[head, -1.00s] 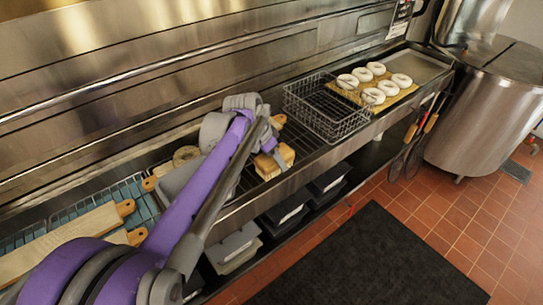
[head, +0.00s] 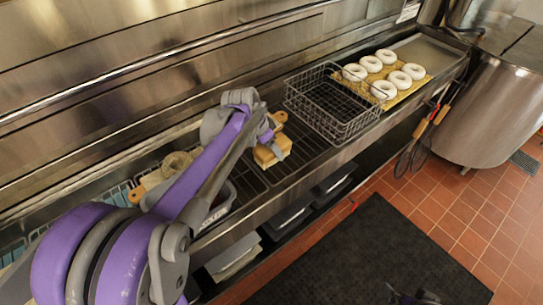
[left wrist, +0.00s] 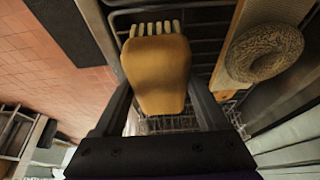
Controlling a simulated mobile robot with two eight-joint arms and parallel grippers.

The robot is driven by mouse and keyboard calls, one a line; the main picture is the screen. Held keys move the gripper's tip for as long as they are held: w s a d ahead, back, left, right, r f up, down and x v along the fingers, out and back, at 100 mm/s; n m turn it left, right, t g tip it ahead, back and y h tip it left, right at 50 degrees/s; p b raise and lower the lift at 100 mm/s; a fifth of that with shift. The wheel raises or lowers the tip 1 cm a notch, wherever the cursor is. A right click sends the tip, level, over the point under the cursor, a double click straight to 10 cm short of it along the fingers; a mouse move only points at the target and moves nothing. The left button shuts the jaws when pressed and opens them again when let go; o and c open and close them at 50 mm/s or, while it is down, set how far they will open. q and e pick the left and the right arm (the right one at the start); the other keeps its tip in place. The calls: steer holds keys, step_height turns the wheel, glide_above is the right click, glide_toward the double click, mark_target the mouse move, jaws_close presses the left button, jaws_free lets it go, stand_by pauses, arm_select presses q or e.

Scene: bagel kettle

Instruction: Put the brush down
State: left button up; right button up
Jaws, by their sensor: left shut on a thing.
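The brush (head: 272,151) is a tan wooden block with pale bristles. In the head view it is at the metal counter's rack, left of the wire basket. My left gripper (head: 267,136) reaches it from the left and is shut on it. In the left wrist view the brush (left wrist: 158,75) sits between the two dark fingers of my left gripper (left wrist: 160,105), with its bristles at the far end. I cannot tell whether the brush touches the rack.
An empty wire basket (head: 333,106) stands right of the brush. Several white rings (head: 385,72) lie on a board beyond it. A seeded bagel (left wrist: 264,52) lies beside the brush in the wrist view. A large steel kettle (head: 489,112) stands far right.

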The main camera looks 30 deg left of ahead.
arm_select(q)
steer(key=shift+w+f, duration=0.1)
steer(key=shift+f, duration=2)
steer(key=shift+f, duration=0.15)
steer(key=o, duration=1.4)
